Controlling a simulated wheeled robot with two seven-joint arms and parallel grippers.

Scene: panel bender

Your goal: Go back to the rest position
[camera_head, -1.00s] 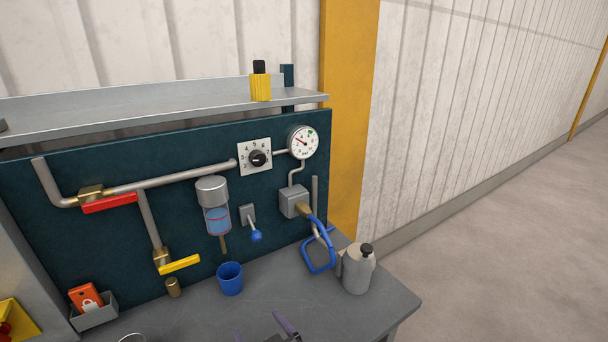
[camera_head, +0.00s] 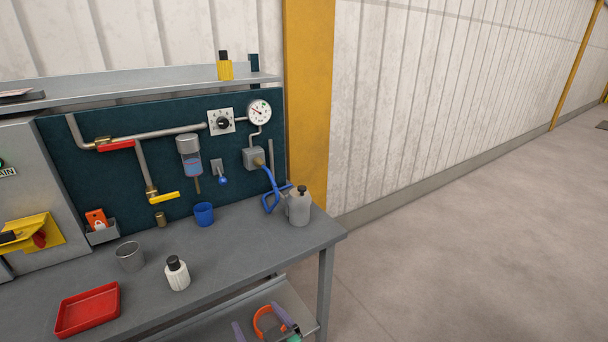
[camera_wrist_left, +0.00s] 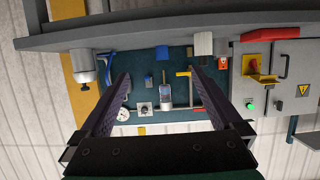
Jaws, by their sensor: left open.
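My left gripper (camera_head: 261,322) shows at the bottom edge of the head view, its two purple fingers spread apart with nothing between them. It is in front of the bench's right part, below the worktop edge in the picture. In the left wrist view the open fingers (camera_wrist_left: 158,75) frame the teal panel (camera_wrist_left: 180,58), seen upside down, and touch nothing. My right gripper is not in view.
The grey bench (camera_head: 225,255) carries a red tray (camera_head: 88,309), white bottle (camera_head: 177,275), metal cup (camera_head: 130,257), blue cup (camera_head: 204,214) and grey canister (camera_head: 299,207). An orange band (camera_head: 262,318) lies near the lower shelf (camera_head: 293,300). Open floor (camera_head: 480,240) lies right.

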